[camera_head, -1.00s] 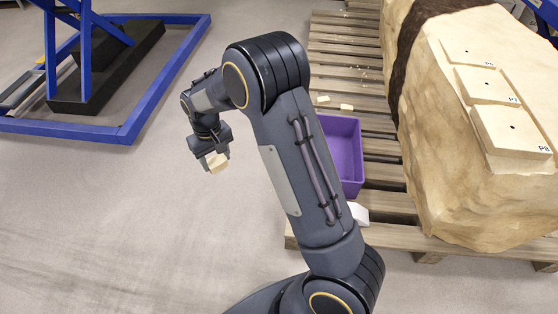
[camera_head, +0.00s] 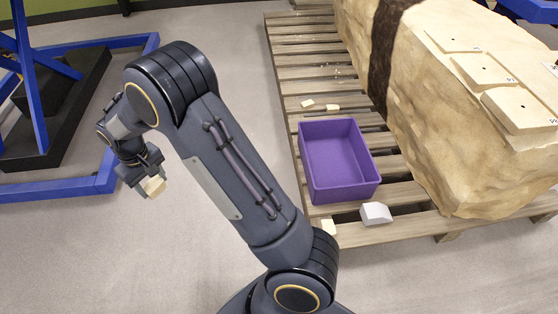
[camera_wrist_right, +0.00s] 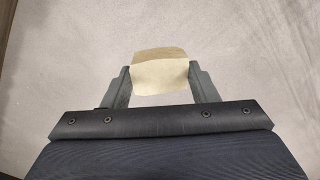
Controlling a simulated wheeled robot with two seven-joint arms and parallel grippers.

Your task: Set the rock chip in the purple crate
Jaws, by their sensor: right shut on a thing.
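The purple crate (camera_head: 337,160) stands on the wooden pallet, near its front left corner, and looks empty. My right gripper (camera_head: 150,182) hangs over the floor to the left of the pallet, well apart from the crate. It is shut on a pale cream rock chip (camera_head: 154,186). In the right wrist view the chip (camera_wrist_right: 160,75) sits between the two fingers (camera_wrist_right: 160,88) and sticks out past their tips. My left gripper is in none of the views.
The pallet (camera_head: 402,228) carries a large plaster-jacketed block (camera_head: 440,150) right of the crate. A whitish block (camera_head: 376,213) lies in front of the crate, and small cream chips (camera_head: 307,104) lie behind it. A blue-framed stand (camera_head: 60,190) is at left.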

